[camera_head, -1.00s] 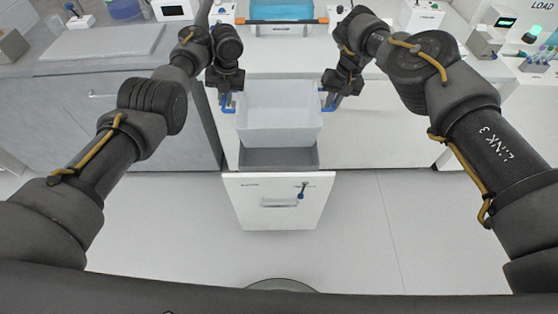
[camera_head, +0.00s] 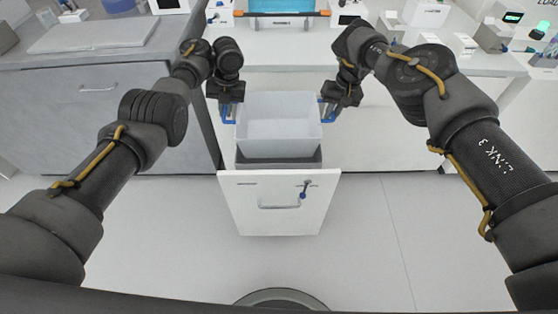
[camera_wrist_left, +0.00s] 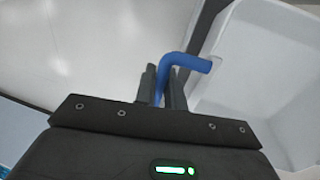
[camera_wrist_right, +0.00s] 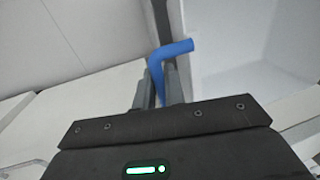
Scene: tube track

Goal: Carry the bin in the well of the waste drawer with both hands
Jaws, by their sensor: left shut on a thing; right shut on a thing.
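The pale bin (camera_head: 279,135) is upright between my grippers, over the well of the open waste drawer (camera_head: 278,205). The grey well (camera_head: 279,163) shows along the bin's front edge; whether the bin's base touches it is hidden. My left gripper (camera_head: 228,112) is shut on the blue handle at the bin's left side. That blue handle (camera_wrist_left: 185,62) rises between the fingers in the left wrist view. My right gripper (camera_head: 328,110) is shut on the matching right-side handle. This handle (camera_wrist_right: 170,50) shows between the fingers in the right wrist view.
A white counter (camera_head: 285,45) runs behind the bin, with a blue-filled tray (camera_head: 282,8) on it. Grey cabinets (camera_head: 110,115) stand at left, white cabinet fronts at right. The floor (camera_head: 375,240) around the drawer front is clear.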

